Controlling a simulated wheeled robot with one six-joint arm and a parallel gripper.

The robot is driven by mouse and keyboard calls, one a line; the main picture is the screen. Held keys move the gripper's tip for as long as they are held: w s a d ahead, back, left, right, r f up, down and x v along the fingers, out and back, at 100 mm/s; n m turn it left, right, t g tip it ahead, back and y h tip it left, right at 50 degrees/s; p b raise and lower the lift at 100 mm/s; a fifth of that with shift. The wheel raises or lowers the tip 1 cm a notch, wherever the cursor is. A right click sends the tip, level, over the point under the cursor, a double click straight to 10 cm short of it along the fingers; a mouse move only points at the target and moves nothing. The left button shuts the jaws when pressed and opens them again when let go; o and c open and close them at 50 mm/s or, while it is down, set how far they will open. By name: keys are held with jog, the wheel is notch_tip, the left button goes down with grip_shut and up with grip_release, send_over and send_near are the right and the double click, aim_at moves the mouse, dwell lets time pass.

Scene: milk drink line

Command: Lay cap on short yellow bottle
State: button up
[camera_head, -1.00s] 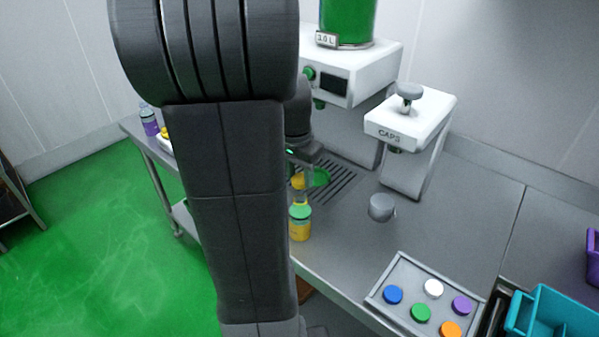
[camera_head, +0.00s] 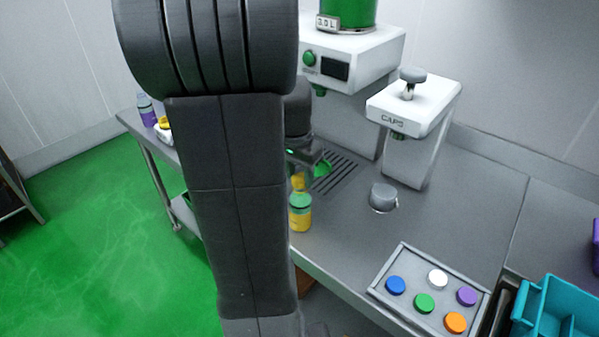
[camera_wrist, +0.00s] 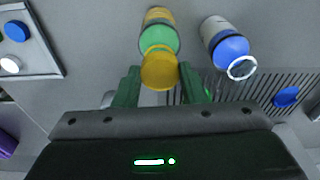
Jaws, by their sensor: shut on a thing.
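My gripper (camera_wrist: 157,84) has green fingers and is shut on a yellow cap (camera_wrist: 159,68). The short yellow bottle (camera_head: 300,216) stands upright near the table's front edge, with a green band near its top. In the head view the yellow cap (camera_head: 298,181) is just above the bottle. In the wrist view the cap covers the near end of the bottle (camera_wrist: 159,34), so its mouth is hidden. I cannot tell whether cap and bottle touch. My arm hides most of my gripper in the head view, where one green finger shows.
A blue-banded bottle (camera_wrist: 226,46) stands beside the yellow one. A blue round piece (camera_wrist: 287,97) lies by the drain grate. A cap tray (camera_head: 381,280) holds several coloured caps. The cap machine (camera_head: 417,110), a grey knob (camera_head: 383,196) and a teal crate (camera_head: 556,310) stand to the right.

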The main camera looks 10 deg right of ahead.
jog(key=shift+f, duration=0.15)
jog(key=o, duration=1)
notch_tip(320, 180, up, 14)
jog(key=s+a, duration=0.1)
jog(key=shift+a+f, duration=0.15)
jog(key=f, duration=0.9)
jog(key=w+d+f, duration=0.1)
jog(key=f, duration=0.3)
jog(key=shift+d+f, duration=0.1)
jog(key=shift+f, duration=0.2)
jog(key=shift+r+p, duration=0.45)
jog(key=shift+r, duration=0.2)
